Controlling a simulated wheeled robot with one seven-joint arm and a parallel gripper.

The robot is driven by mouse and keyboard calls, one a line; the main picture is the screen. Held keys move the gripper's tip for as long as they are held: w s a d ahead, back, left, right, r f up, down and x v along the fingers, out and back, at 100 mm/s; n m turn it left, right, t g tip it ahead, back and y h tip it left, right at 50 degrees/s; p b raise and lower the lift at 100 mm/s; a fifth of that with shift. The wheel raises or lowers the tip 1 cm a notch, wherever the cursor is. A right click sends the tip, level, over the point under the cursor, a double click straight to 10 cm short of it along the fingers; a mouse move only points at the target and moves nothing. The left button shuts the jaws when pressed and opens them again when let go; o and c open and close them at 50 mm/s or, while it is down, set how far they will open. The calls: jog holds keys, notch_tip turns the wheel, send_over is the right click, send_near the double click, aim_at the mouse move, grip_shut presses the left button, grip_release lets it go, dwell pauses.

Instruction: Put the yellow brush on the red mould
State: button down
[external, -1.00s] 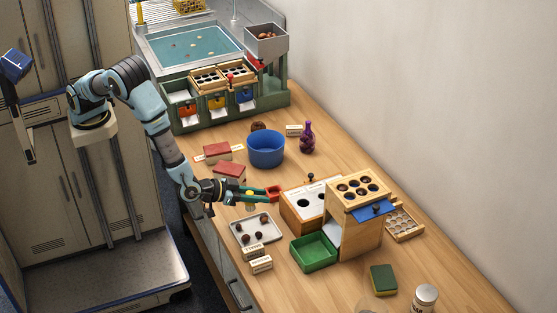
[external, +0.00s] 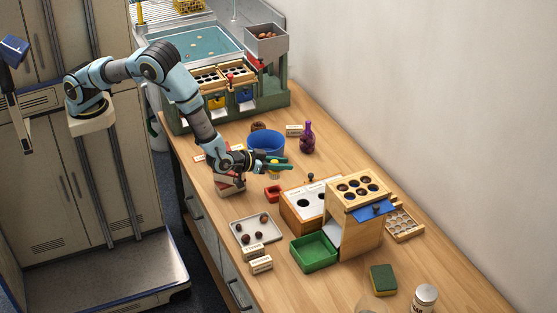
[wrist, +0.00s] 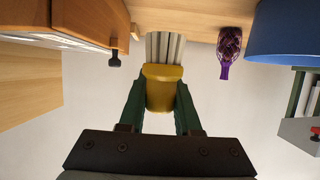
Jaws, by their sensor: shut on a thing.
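My gripper (external: 276,168) is shut on the yellow brush (external: 274,174), held above the table in front of the blue bowl. In the wrist view the yellow brush (wrist: 163,88) sits between my green fingers, its pale bristles pointing to the top of the picture. The red mould (external: 273,193), a small open red piece, lies on the table just below the gripper in the external view, left of the wooden box. The brush is apart from it. The mould does not show in the wrist view.
The blue bowl (external: 265,142) and purple bottle (external: 307,137) stand behind the gripper. A wooden box with holes (external: 305,212) is right of the mould. A grey tray with chestnuts (external: 264,239) and a green bin (external: 314,262) lie in front. Red-topped blocks are partly hidden behind my arm.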

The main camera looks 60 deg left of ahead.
jog(key=shift+f+p, duration=0.75)
jog(key=shift+f, duration=2.1)
jog(key=shift+f, duration=0.2)
jog(key=c, duration=0.6)
grip_release()
jog(key=shift+r, duration=0.15)
